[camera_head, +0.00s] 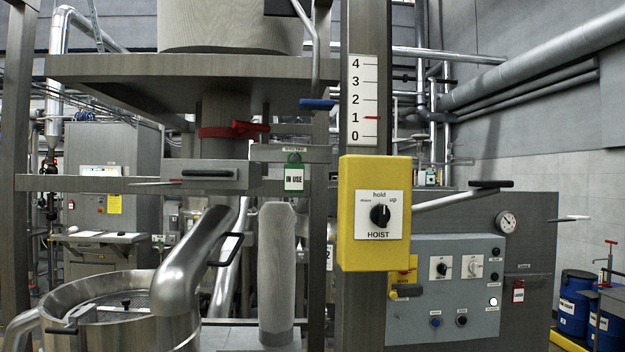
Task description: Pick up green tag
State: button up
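The green tag (294,178) hangs left of the picture's middle, in front of the steel frame. It is a small upright plate with a green border and a white face that reads "IN USE". Its rounded top reaches up to a small plate with a label (290,154) on a metal crossbar. I cannot tell how it is hooked there. My gripper does not show in this view, so I cannot see how far it is from the tag.
A yellow hoist box (375,250) with a knob stands right of the tag on a post. A red-handled valve (233,130) and a blue lever (318,104) are above. A steel vessel (160,325) and bent pipe are lower left. A grey control panel (445,325) is lower right.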

aim_at(294, 173)
jog(key=z, duration=0.1)
jog(key=i, duration=1)
jog(key=u, duration=0.1)
